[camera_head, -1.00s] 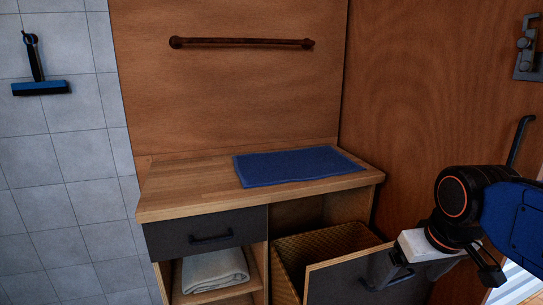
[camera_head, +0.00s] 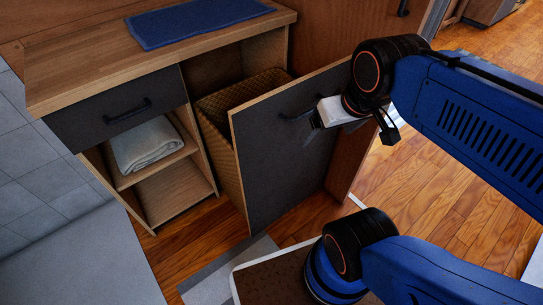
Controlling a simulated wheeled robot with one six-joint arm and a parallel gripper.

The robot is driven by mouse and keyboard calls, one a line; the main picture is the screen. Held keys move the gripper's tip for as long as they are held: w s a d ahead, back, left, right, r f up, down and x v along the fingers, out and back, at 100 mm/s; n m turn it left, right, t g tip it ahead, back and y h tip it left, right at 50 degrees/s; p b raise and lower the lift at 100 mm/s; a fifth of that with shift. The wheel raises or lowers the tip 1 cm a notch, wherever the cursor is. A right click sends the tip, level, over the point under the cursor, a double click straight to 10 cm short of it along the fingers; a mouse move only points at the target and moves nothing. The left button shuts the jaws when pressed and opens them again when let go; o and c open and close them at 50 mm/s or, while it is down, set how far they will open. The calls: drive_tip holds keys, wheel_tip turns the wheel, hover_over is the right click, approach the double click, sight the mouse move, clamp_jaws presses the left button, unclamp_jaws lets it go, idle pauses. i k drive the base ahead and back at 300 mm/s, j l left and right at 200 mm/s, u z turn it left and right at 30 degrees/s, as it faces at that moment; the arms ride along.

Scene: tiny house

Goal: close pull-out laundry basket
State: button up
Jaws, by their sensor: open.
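The pull-out laundry basket (camera_head: 222,115) is a woven bin in the right half of the wooden cabinet. It stands pulled out behind its dark grey front panel (camera_head: 275,165), which has a light wood edge. A dark bar handle (camera_head: 290,116) sits near the panel's top. My gripper (camera_head: 352,136) is at the panel's upper right, close to the handle's right end. It is open, one dark finger toward the panel and one off to the right. I cannot tell whether it touches the panel. The white gripper body hides part of the panel and handle end.
A closed dark drawer (camera_head: 120,113) and an open shelf with a folded towel (camera_head: 147,145) fill the cabinet's left half. A blue mat (camera_head: 198,22) lies on the countertop (camera_head: 90,65). Wooden floor (camera_head: 440,190) is free to the right.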

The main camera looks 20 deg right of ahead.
sight(251, 127)
drive_tip(key=j+z, duration=0.4)
drive_tip(key=k+j+z, duration=0.1)
drive_tip(key=z, duration=0.25)
drive_tip(key=k+j+z, duration=0.15)
drive_tip(key=j+z, duration=0.25)
